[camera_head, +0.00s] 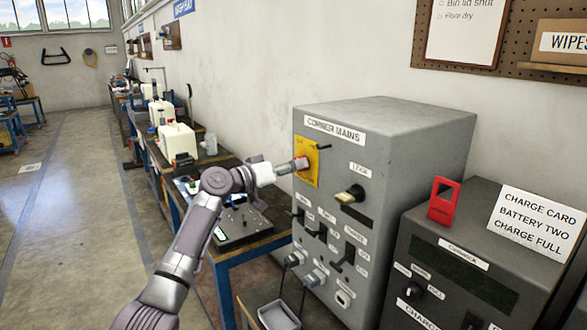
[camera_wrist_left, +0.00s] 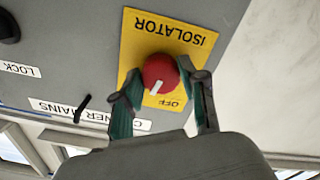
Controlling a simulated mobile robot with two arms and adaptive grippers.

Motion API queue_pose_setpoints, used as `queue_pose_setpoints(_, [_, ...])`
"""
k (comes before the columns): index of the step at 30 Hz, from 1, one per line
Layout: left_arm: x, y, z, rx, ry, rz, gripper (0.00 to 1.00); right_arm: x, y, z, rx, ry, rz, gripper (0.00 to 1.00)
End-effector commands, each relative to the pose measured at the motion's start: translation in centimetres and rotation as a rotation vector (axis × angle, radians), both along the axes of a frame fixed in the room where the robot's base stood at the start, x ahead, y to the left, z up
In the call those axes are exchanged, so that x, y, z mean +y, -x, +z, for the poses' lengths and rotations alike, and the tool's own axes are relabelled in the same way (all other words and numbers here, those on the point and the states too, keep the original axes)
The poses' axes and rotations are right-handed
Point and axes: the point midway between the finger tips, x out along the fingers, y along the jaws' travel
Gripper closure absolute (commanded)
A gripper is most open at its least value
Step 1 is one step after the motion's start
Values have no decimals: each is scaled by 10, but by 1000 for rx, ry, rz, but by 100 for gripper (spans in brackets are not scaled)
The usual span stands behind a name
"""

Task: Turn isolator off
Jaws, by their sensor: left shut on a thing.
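The isolator is a red round knob (camera_wrist_left: 160,74) on a yellow plate (camera_wrist_left: 140,30), upside down in the left wrist view. The word OFF shows beside the knob on the gripper's side. The knob's white mark points towards the gripper, slightly left of OFF. My left gripper (camera_wrist_left: 167,80) is shut on the knob, one finger on each side. In the head view, my left gripper (camera_head: 285,168) reaches the red knob (camera_head: 301,163) on the yellow plate (camera_head: 309,172) of the grey CORNER MAINS cabinet (camera_head: 395,125). My right gripper is not in view.
A beige-handled LOCK switch (camera_head: 351,194) sits right of the isolator, with several black switches below. A thin black peg (camera_head: 323,147) sticks out by the plate. A grey charger box (camera_head: 470,270) with a red tag (camera_head: 444,201) stands right. Open floor (camera_head: 80,220) lies left.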

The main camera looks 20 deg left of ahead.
Motion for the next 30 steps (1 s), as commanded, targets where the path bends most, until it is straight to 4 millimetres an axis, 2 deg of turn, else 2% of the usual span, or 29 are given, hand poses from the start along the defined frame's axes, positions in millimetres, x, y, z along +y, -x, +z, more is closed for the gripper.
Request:
queue_pose_setpoints(21, [-1,1,3,417,533,0,93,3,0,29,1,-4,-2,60])
queue_pose_setpoints(30, [-1,1,4,554,709,0,93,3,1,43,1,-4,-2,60])
